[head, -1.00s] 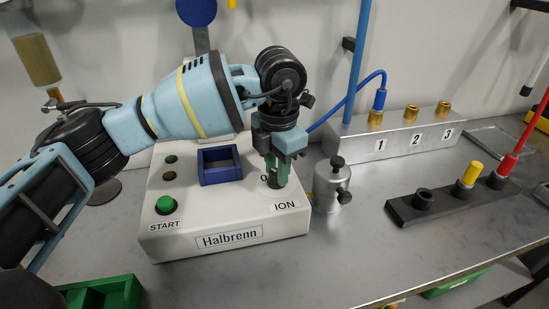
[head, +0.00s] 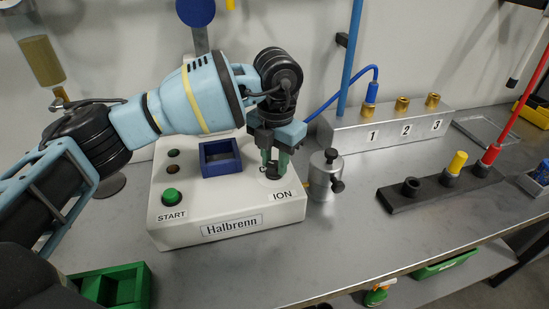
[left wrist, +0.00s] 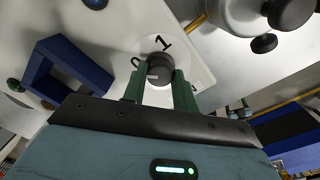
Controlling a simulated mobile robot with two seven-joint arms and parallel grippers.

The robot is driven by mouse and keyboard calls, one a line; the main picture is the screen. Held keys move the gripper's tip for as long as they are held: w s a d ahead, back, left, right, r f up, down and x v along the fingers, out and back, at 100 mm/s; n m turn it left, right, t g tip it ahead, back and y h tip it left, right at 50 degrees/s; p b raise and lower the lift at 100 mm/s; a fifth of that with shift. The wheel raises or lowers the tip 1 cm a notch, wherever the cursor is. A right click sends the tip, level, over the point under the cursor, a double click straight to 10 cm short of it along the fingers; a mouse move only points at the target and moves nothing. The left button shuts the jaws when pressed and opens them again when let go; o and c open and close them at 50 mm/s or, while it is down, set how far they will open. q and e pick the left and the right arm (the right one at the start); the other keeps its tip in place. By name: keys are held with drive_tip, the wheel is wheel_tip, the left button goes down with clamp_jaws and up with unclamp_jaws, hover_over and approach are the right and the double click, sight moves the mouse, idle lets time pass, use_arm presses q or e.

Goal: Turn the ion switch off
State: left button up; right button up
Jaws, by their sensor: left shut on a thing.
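The ion switch is a dark round knob (left wrist: 160,67) on a white dial plate with "0" and "1" marks, seen in the left wrist view. A light line on the knob points toward the "0" side. The knob sits on top of the white Halbrenn box (head: 270,219), above the ION label. My left gripper (head: 273,168) points down over it, its green fingers shut on the knob, one on each side. In the head view the fingers hide part of the knob and dial. My right gripper is not in view.
The box also bears a green START button (head: 171,195) and a blue square frame (head: 220,158). A metal cylinder with black knobs (head: 325,176) stands close right of the box. A numbered metal block (head: 388,128) and a black holder (head: 428,188) stand farther right.

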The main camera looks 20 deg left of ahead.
sight(276, 164)
use_arm(q)
drive_tip(key=o, duration=0.8)
drive_tip(key=shift+r, duration=0.1)
drive_tip(key=shift+c, duration=0.2)
drive_tip(key=shift+o, duration=1)
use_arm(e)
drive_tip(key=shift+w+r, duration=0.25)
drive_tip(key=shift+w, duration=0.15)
use_arm(q)
wheel_tip(276, 164, up, 6)
drive_tip(key=shift+d+r, duration=0.1)
drive_tip(key=shift+r, duration=0.8)
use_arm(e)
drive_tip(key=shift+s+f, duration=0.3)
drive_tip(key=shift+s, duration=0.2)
use_arm(q)
drive_tip(key=shift+f, duration=0.1)
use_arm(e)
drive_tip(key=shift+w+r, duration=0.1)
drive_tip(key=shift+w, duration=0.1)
